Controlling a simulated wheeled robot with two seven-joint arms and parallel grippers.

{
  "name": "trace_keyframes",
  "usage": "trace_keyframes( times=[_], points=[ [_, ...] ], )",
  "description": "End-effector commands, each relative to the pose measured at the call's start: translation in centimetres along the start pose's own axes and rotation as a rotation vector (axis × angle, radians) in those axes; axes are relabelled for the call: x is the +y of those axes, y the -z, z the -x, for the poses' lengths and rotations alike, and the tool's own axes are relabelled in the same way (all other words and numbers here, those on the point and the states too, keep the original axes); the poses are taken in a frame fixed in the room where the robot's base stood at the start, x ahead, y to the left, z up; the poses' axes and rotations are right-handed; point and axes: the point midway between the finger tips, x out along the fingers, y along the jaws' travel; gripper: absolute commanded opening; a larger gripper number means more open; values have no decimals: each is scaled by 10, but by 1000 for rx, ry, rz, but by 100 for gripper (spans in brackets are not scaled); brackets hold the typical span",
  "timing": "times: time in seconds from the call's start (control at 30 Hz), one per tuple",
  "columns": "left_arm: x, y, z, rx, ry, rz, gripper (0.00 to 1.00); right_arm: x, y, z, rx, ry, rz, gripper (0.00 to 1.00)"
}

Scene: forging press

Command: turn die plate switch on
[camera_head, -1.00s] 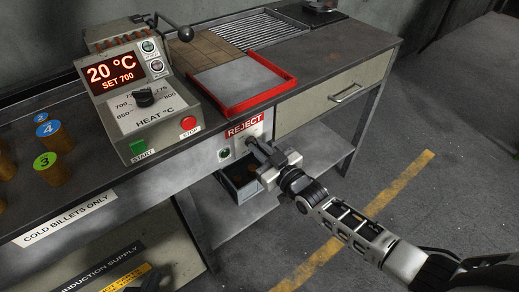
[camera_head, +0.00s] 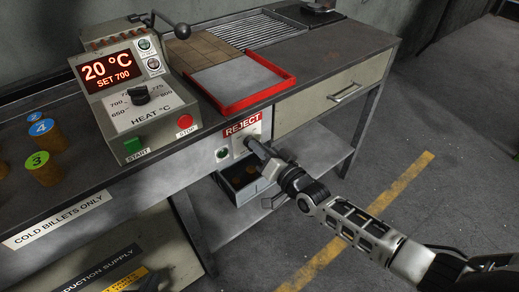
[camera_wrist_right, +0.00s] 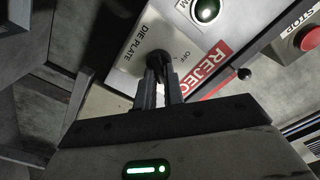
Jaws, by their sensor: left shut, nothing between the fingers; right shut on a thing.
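The die plate switch is a black knob (camera_wrist_right: 158,62) on a pale panel (camera_wrist_right: 140,45) in the right wrist view. DIE PLATE and OFF are printed around it. My right gripper (camera_wrist_right: 165,80) is shut on the knob, with a finger on either side. The fingers partly cover the knob, and I cannot tell which way it points. In the head view my right gripper (camera_head: 257,149) reaches the bench's front panel just below the red REJECT label (camera_head: 242,125). My left gripper is in neither view.
A green lamp (camera_wrist_right: 207,10) sits beside the switch. Above are a red-rimmed tray (camera_head: 236,107) and the heat control box (camera_head: 130,90) with green START and red STOP buttons. An open bin (camera_head: 246,193) hangs below the panel. The floor at right is clear.

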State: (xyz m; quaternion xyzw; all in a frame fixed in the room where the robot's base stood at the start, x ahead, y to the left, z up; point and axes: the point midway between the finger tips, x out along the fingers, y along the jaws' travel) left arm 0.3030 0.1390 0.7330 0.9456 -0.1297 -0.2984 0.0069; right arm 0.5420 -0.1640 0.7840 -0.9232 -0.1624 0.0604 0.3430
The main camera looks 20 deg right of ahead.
Motion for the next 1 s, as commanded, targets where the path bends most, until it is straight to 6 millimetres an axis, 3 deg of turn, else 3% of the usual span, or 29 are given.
trace_keyframes(
  times=[0.73,0.83,1.0],
  points=[
    [0,1,0,6,-1,4,0,1,-1,1,-1,-1,-93,0],
    [0,0,0,4,-1,4,0,1,-1,0,-1,-1,-93,32],
    [0,-1,0,2,-1,4,0,1,0,0,-1,-1,-91,32]
  ],
)
